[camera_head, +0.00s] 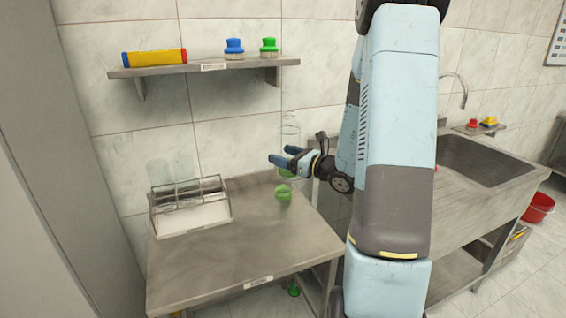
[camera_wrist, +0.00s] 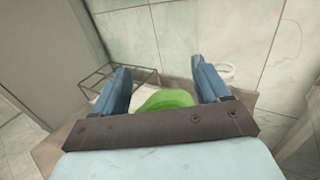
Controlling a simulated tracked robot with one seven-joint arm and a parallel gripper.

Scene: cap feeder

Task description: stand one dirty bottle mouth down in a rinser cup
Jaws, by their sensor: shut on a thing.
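My gripper (camera_head: 277,160) is over the back right of the steel table, its jaws shut on a green thing (camera_wrist: 165,100) that shows between the blue fingers in the wrist view. In the head view, green shows just below the fingers, with a larger green piece (camera_head: 283,192) under it. I cannot tell whether these are one object, or whether the lower piece touches the table. A clear bottle (camera_head: 289,125) shows upright behind the fingers; its lower part is hidden. A wire rack (camera_head: 190,206) with a pale tray stands at the table's left, with faint clear upright shapes (camera_head: 172,170) behind it.
The steel table (camera_head: 220,258) is bare in front. A wall shelf (camera_head: 205,67) holds a yellow-red roll (camera_head: 155,57), a blue-topped item (camera_head: 234,47) and a green-topped one (camera_head: 269,46). A sink (camera_head: 480,165) is at the right, and a red bucket (camera_head: 539,206) is beside it.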

